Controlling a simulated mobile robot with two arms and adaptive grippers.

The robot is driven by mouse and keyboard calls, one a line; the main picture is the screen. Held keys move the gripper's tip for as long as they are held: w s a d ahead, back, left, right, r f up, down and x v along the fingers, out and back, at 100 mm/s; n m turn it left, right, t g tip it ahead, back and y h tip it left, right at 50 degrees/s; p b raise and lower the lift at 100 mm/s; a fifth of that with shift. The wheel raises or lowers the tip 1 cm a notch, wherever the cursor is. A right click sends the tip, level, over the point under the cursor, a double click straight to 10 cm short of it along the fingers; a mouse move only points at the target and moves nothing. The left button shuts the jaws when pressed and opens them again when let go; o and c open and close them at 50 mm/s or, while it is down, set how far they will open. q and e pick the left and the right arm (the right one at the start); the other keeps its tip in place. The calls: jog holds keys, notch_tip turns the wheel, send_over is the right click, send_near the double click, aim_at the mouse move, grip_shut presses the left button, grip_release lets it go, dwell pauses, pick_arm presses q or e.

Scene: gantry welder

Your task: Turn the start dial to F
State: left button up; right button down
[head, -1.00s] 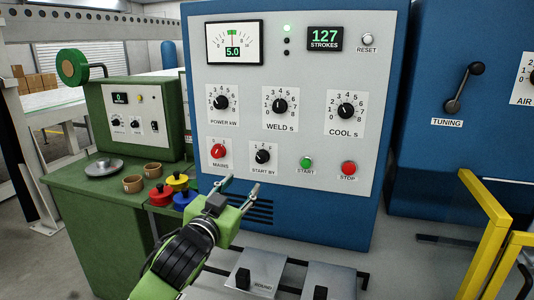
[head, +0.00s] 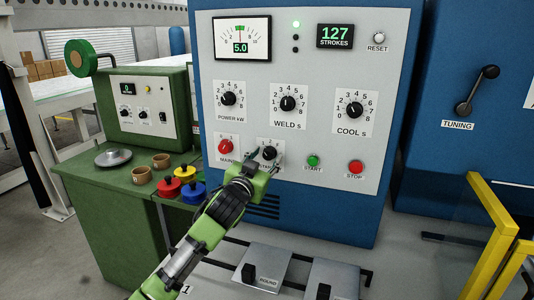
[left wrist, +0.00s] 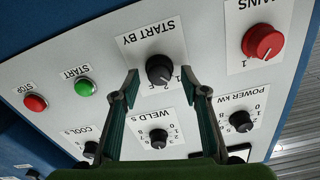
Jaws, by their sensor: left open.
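The start dial (head: 269,153) is a black knob on a white plate labelled START BY, low on the panel of the blue welder cabinet. In the left wrist view the dial (left wrist: 160,69) appears upside down, with 1, 2 and F marked beside it. My left gripper (head: 264,160) is open in front of the plate. In the left wrist view its two fingers (left wrist: 159,86) stand on either side of the dial, with clear gaps, and do not grip it. I cannot tell surely which mark the dial points to. My right gripper is not in view.
The red MAINS dial (head: 225,147) is left of the start dial; the green START button (head: 313,161) and red STOP button (head: 356,167) are right. The POWER (head: 228,99), WELD (head: 288,104) and COOL (head: 353,110) dials are above. Yellow rails (head: 490,215) stand at right.

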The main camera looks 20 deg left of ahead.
pick_arm(q)
jog(key=shift+w, duration=0.65)
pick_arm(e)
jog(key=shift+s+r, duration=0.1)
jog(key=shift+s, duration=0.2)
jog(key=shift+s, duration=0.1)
pick_arm(q)
jog(key=c, duration=1.1)
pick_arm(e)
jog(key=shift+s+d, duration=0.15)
